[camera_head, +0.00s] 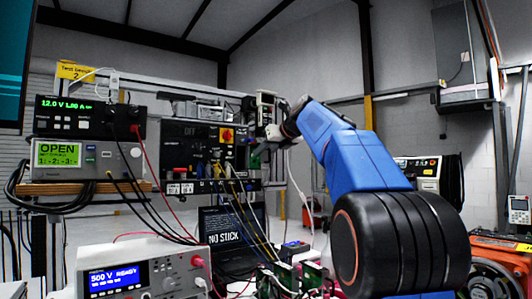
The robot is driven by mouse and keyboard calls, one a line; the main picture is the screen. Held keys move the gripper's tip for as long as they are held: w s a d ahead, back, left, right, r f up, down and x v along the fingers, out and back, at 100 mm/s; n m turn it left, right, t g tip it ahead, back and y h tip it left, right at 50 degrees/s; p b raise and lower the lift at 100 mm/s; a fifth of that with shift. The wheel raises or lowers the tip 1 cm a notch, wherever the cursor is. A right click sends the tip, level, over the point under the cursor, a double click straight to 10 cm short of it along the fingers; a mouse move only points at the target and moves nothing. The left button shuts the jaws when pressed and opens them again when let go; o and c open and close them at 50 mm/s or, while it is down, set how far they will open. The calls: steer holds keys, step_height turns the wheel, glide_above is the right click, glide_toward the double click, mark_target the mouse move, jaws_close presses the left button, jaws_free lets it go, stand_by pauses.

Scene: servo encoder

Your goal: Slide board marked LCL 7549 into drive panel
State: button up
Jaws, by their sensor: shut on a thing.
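The drive panel (184,146) is the dark upright panel left of centre, with an "OFF" marking and a red-and-yellow switch. My gripper (262,147) is small in the view, at the panel's right edge, at the end of my blue arm. It is shut on a small green board (255,160), of which only a sliver shows. Any marking on this board is too small to read. I cannot tell whether the board touches the panel or is partly inside it.
Several green boards (313,274) stand on the bench at the lower centre. Red, black and yellow leads hang in front of the panel. Stacked instruments (88,155) stand at left, a white power supply (140,272) at front left, and a laptop (226,237) below the panel.

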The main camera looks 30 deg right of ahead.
steer(key=w, duration=1.3)
steer(key=shift+w+a+f, duration=0.2)
steer(key=shift+w+a, duration=0.05)
stand_by(1.9)
steer(key=shift+w, duration=0.1)
steer(key=o, duration=1.1)
steer(key=shift+o, duration=0.2)
steer(key=v, duration=1.7)
steer(key=shift+r, duration=0.1)
